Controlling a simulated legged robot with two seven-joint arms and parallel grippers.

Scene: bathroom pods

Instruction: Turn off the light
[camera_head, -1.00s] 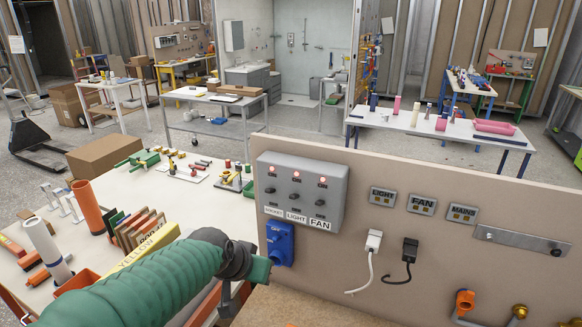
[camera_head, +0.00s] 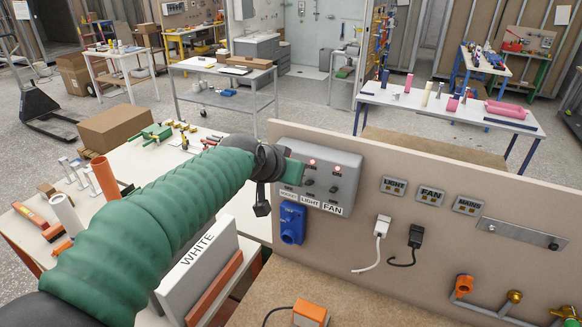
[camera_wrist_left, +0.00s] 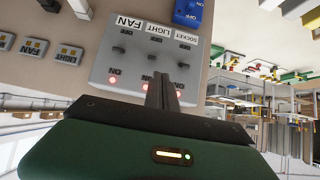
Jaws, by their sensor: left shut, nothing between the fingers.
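A grey switch box (camera_head: 347,180) on the beige panel has columns labelled SOCKET, LIGHT and FAN. The black LIGHT switch (camera_head: 308,181) is in the middle column. The red lamps above the LIGHT and FAN switches are lit; the SOCKET column is mostly hidden by my left gripper in the head view. My left gripper (camera_head: 293,173) is shut and empty, just left of the LIGHT switch. In the left wrist view the box (camera_wrist_left: 125,65) appears upside down, and the shut fingertips (camera_wrist_left: 162,78) lie near the LIGHT and SOCKET columns. I cannot tell whether they touch a switch. My right gripper is not in view.
A blue socket (camera_head: 292,223) sits below the box. LIGHT, FAN and MAINS plates (camera_head: 431,195) and two plugs with cords (camera_head: 416,236) are to the right. A box marked WHITE (camera_head: 197,262) stands under my left arm. Orange and brass pipe fittings (camera_head: 464,285) are low right.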

